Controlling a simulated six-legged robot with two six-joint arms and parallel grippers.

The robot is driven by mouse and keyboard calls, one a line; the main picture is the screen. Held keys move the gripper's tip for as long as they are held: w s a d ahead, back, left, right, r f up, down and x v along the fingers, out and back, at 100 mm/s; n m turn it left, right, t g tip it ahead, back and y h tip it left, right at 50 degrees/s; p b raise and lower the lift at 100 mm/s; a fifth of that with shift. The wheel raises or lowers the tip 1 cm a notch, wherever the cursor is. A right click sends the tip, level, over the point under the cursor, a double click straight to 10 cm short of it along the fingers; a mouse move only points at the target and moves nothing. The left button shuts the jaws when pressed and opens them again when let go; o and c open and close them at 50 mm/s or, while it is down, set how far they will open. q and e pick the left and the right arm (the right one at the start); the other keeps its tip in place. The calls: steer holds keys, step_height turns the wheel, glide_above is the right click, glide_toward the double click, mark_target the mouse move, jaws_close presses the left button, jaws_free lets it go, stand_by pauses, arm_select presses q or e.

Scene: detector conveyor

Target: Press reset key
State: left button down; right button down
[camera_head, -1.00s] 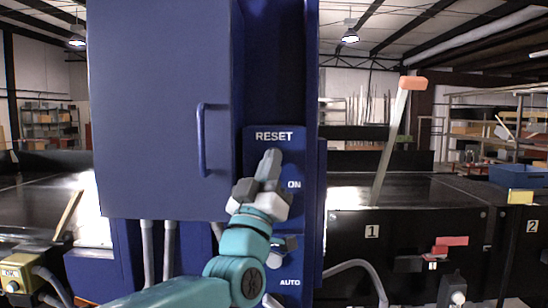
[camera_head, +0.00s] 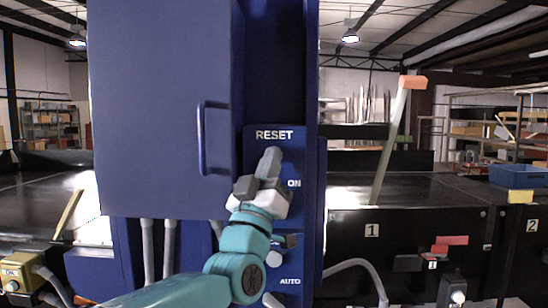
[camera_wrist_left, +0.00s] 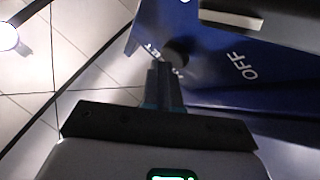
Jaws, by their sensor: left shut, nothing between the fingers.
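A blue control panel (camera_head: 263,214) with the labels RESET, ON and AUTO stands upright in the head view. My left gripper (camera_head: 271,153) is shut and empty, with its fingertips just below the RESET label. The fingers and wrist cover the panel there, so the reset key cannot be made out in the head view. In the left wrist view, the shut fingers (camera_wrist_left: 161,68) point at the blue panel, and a dark round part (camera_wrist_left: 177,52) shows just beyond the tips. I cannot tell if they touch. My right gripper is not in view.
A blue cabinet door (camera_head: 160,110) with a handle (camera_head: 203,138) is left of the panel. A selector knob (camera_head: 282,242) sits below my wrist. A conveyor with a leaning orange-topped lever (camera_head: 391,140) is at the right.

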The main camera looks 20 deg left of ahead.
arm_select(q)
steer(key=shift+s+d+b, duration=0.2)
steer(key=shift+s+b, duration=0.4)
steer(key=shift+s, duration=0.15)
steer(key=shift+f, duration=0.1)
steer(key=s+b, duration=0.1)
steer(key=s, duration=0.1)
steer(key=s+d+b, duration=0.1)
steer(key=s+b, duration=0.1)
steer(key=s, duration=0.1)
steer(key=shift+d, duration=0.2)
stand_by(0.5)
